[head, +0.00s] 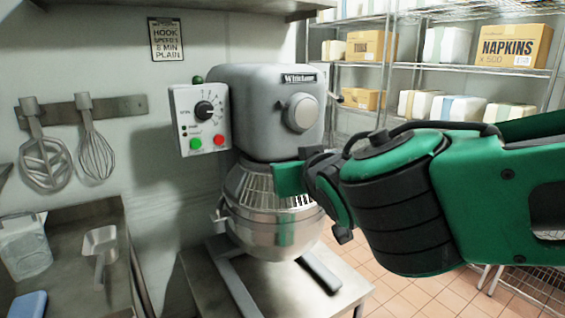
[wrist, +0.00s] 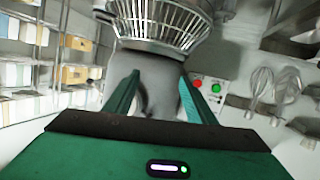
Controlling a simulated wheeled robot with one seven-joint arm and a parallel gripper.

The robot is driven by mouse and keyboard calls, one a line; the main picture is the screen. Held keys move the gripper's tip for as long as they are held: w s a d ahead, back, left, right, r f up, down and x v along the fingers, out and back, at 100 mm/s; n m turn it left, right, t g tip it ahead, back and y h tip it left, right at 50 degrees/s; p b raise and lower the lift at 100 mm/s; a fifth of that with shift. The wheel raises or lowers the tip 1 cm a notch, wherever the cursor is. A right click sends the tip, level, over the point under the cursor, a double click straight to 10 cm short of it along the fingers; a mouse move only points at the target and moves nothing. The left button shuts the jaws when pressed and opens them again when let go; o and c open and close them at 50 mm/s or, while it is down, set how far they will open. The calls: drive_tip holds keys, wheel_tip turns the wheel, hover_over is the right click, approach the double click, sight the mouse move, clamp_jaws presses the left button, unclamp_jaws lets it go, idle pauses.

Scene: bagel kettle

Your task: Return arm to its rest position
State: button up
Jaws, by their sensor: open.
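My green and black arm reaches in from the right of the head view, in front of the stand mixer (head: 265,105). My gripper (head: 295,180) is at the mixer's bowl guard, its green finger overlapping the guard in the picture; I cannot tell whether it touches. In the wrist view my gripper (wrist: 155,90) shows two green fingers spread apart with nothing between them. The picture there is upside down, with the mixer's grey head (wrist: 155,85) behind the fingers and the wire guard (wrist: 160,22) above. The steel bowl (head: 270,225) hangs under the guard.
A control box (head: 200,118) with a dial and red and green buttons is on the mixer's left. A whisk (head: 95,150) and a flat beater (head: 45,160) hang on the wall. A steel counter (head: 85,240) is at left, shelves with boxes (head: 512,45) at back right.

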drive_tip(key=s+d+f+m+g+h, duration=0.2)
drive_tip(key=d+f, duration=0.3)
drive_tip(key=d, duration=0.5)
drive_tip(key=s+d+f+m+g+h, duration=0.1)
drive_tip(key=d+f+m+g+h, duration=0.2)
drive_tip(key=d, duration=0.7)
drive_tip(key=s+d+f+m+g+h, duration=0.1)
drive_tip(key=s+d+f+g, duration=0.1)
drive_tip(key=d+f, duration=0.6)
drive_tip(key=s+d+f+m+g+y, duration=0.1)
drive_tip(key=s+d+f+g, duration=0.1)
drive_tip(key=s, duration=0.5)
drive_tip(key=s+d+f+m+g+y, duration=0.1)
drive_tip(key=s+d+g, duration=0.1)
drive_tip(key=s+d, duration=0.3)
drive_tip(key=s+d+f+m+g+y, duration=0.1)
drive_tip(key=s+d+f+m+g, duration=0.1)
drive_tip(key=s, duration=0.7)
drive_tip(key=shift+s+d+f+g, duration=0.2)
drive_tip(key=shift+d+f+g, duration=0.15)
drive_tip(key=shift+d+g, duration=0.3)
drive_tip(key=shift+w+f, duration=0.25)
drive_tip(key=shift+w, duration=0.45)
